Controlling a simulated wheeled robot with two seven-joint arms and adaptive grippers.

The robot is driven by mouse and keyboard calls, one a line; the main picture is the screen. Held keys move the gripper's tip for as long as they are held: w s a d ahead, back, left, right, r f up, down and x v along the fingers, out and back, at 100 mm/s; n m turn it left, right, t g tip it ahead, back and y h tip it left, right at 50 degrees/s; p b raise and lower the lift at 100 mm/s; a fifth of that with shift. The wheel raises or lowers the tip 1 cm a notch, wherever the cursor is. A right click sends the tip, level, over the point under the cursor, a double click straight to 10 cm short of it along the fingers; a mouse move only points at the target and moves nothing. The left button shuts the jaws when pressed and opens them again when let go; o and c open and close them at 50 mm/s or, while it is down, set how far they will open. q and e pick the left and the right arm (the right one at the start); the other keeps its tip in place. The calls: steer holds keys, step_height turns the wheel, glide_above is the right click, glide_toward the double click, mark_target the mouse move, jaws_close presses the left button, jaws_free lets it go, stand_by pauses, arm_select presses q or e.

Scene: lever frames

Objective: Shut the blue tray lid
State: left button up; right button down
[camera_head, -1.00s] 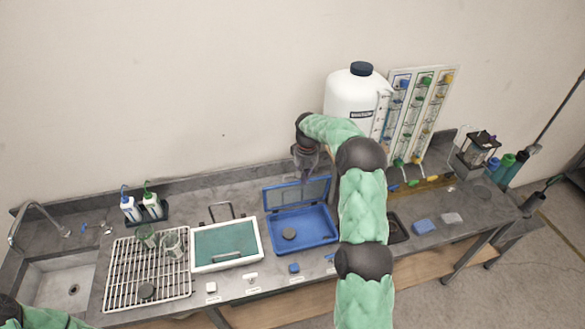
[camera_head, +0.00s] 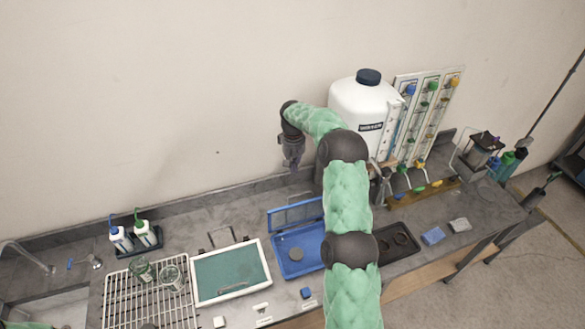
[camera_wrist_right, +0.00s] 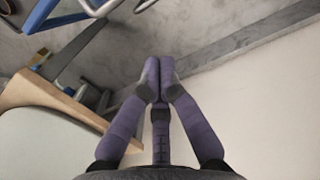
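The blue tray (camera_head: 290,269) sits on the bench, partly hidden by my right arm. Its blue-framed lid (camera_head: 295,214) stands raised at the tray's back edge, so the tray is open. A round grey piece (camera_head: 296,254) lies inside. My right gripper (camera_head: 293,165) is above and behind the lid, near the wall, and apart from it. In the right wrist view, its purple fingers (camera_wrist_right: 159,68) are together with nothing between them. A blue frame edge (camera_wrist_right: 70,15) shows at that view's top left.
A white bottle (camera_head: 362,108) and a valve panel (camera_head: 420,118) stand right of my right gripper. A white tray with a green inside (camera_head: 231,272) and a wire rack (camera_head: 150,300) lie left of the blue tray. A small blue block (camera_head: 306,293) lies in front.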

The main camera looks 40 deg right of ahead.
steer(key=s+a+f+p, duration=0.1)
steer(key=s+f+p, duration=0.2)
steer(key=f, duration=0.3)
steer(key=shift+s+a+f+p, duration=0.15)
steer(key=shift+s+f+p, duration=0.15)
steer(key=shift+s, duration=0.15)
stand_by(0.4)
